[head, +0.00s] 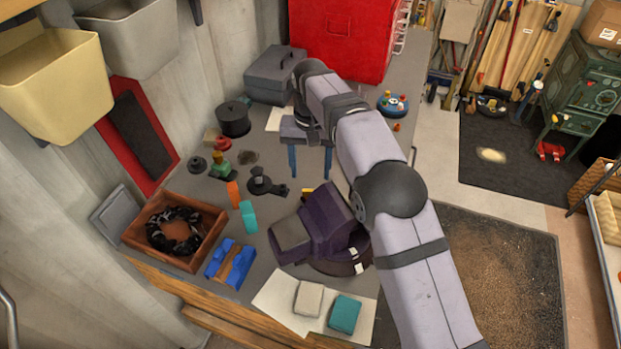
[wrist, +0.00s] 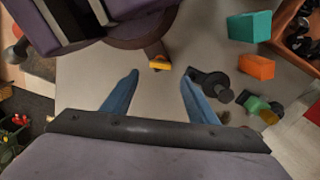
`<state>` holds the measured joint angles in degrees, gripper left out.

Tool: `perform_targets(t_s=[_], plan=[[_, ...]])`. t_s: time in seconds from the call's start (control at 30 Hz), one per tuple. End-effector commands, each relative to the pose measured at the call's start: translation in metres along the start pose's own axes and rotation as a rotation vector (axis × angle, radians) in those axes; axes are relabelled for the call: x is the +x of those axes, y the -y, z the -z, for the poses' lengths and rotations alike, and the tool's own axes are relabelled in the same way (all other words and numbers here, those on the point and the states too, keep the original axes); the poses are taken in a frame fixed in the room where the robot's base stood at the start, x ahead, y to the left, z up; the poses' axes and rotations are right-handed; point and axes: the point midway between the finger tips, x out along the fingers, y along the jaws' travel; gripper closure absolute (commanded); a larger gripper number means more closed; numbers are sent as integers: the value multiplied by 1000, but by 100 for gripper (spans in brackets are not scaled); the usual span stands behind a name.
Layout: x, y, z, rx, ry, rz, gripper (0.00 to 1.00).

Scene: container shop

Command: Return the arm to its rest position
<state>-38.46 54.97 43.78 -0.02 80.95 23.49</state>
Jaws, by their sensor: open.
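My gripper (head: 310,165) points down over the middle of the grey workbench (head: 213,188), with its two blue fingers spread apart and nothing between them. In the wrist view, my gripper (wrist: 159,78) shows the bare bench top between its open fingers. My arm reaches in from the lower right and bends at the dark elbow joint. A small yellow piece (wrist: 159,63) lies just beyond the fingertips, beside the purple and dark vise (wrist: 100,22). A black part with a round knob (wrist: 210,86) lies near the right finger.
The purple vise (head: 320,228) stands close in front of my gripper. Orange (head: 233,194) and teal (head: 249,217) blocks lie to its left. A wooden tray (head: 205,245) holds a dark coil. A grey toolbox (head: 272,75) and red cabinet (head: 340,38) stand behind. Bins hang on the left wall.

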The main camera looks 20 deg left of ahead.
Motion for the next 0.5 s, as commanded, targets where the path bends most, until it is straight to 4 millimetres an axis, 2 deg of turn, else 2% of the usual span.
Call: perform_targets(t_s=[0.17,0.5], plan=[[-8,0,0,0,0,0,47],[-9,0,0,0,0,0,47]])
